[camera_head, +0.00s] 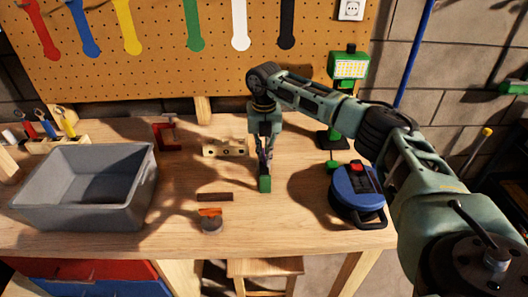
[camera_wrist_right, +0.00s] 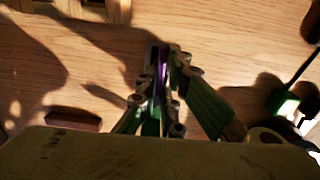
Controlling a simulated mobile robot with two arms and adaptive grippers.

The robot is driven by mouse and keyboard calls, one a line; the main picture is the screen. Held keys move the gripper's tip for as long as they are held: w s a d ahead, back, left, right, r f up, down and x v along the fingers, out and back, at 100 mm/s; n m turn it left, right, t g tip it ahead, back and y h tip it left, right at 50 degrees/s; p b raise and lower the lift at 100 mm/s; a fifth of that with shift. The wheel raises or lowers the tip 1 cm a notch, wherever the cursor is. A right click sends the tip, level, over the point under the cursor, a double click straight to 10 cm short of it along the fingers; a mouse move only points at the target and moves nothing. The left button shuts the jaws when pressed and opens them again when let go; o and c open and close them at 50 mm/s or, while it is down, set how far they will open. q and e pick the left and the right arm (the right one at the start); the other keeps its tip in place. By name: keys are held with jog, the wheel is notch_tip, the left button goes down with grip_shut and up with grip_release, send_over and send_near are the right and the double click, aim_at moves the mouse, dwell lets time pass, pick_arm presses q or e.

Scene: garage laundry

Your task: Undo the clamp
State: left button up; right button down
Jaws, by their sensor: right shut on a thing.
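A red C-shaped clamp (camera_head: 166,136) shows at the back of the wooden bench, left of my right arm. I cannot tell what its jaws are on. My right gripper (camera_head: 265,152) points down at the middle of the bench, well to the right of the red clamp. It is shut on a thin purple thing (camera_wrist_right: 163,62), mostly hidden between the fingers. A green block-like part (camera_head: 264,184) shows just below the fingers; I cannot tell whether it belongs to the held thing. My left gripper is not in view.
A grey bin (camera_head: 88,222) stands at the left. A blue cable reel (camera_head: 357,190) and green lamp (camera_head: 348,68) stand right. The front middle is clear.

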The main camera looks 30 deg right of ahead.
jog(key=shift+s+a+f, duration=0.2)
jog(key=shift+s+f, duration=0.05)
jog(key=shift+f, duration=0.2)
jog(key=c, duration=2.1)
grip_release()
jog(key=shift+o, duration=1)
jog(key=shift+w, duration=0.15)
jog(key=shift+d+r, duration=0.1)
jog(key=shift+r, duration=0.25)
notch_tip(320, 180, up, 12)
jog(key=shift+w+f, duration=0.15)
jog(key=shift+f, duration=0.1)
